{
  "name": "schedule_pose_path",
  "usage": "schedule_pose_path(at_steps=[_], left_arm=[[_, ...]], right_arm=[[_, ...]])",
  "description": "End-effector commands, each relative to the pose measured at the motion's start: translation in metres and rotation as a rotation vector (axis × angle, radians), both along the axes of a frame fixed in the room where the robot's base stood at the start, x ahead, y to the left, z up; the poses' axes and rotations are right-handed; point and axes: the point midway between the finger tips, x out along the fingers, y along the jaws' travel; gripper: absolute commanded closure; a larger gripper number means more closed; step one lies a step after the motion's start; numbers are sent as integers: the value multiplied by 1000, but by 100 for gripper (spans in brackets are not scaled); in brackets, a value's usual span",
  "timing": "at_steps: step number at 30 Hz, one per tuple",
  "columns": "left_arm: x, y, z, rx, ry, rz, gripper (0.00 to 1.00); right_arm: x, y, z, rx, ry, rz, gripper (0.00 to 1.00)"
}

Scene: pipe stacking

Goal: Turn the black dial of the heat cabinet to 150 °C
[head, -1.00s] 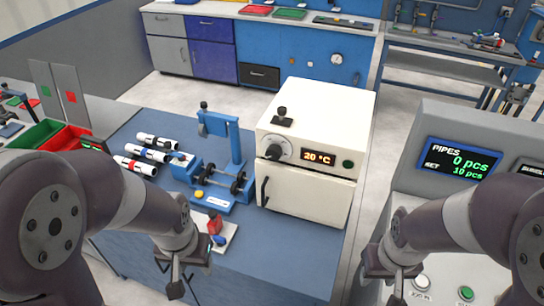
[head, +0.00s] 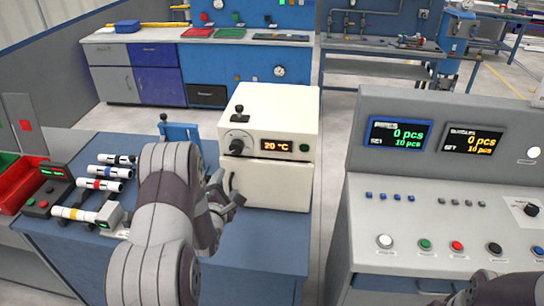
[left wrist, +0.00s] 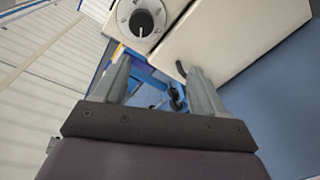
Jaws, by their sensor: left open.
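The heat cabinet (head: 290,118) is a cream box on the blue bench, and its display (head: 277,146) reads 20 °C. Its black dial (head: 237,144) sits on a round scale at the front left. In the left wrist view the dial (left wrist: 141,22) shows near the top, with its scale around it, beyond the left finger. My left gripper (head: 232,194) is open and empty, in front of the cabinet and below the dial, apart from it. Its spread fingers (left wrist: 160,82) show in the left wrist view. Only a dark part of my right arm shows at the bottom right; its gripper cannot be made out.
The cabinet's dark door handle (head: 232,182) is close to my left gripper. White pipes with coloured bands (head: 102,172) lie on the bench to the left, near a red bin (head: 30,186). A grey control console (head: 345,200) stands to the right, across a floor gap.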

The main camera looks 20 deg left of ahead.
Motion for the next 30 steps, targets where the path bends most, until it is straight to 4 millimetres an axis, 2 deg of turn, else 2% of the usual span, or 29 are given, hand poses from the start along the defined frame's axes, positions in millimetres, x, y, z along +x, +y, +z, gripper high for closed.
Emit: schedule_pose_path(at_steps=[1,2,5,8,18,21,25,30], left_arm=[[3,0,14,-79,-87,4,29],[3,-1,20,-127,-129,5,29],[4,-1,29,-229,-194,6,29],[13,1,30,-257,-200,7,29],[94,20,32,-253,-196,7,29],[110,24,31,-254,-196,8,29],[122,27,30,-254,-197,8,29],[127,28,29,-253,-196,9,29]], right_arm=[[0,0,0,0,0,0,57],[0,0,0,0,0,0,57],[0,0,1,0,0,0,57],[0,0,5,0,0,0,57],[0,0,31,0,-1,0,57],[0,0,34,0,0,0,57],[0,0,37,0,0,0,57],[0,0,37,0,0,0,57]])
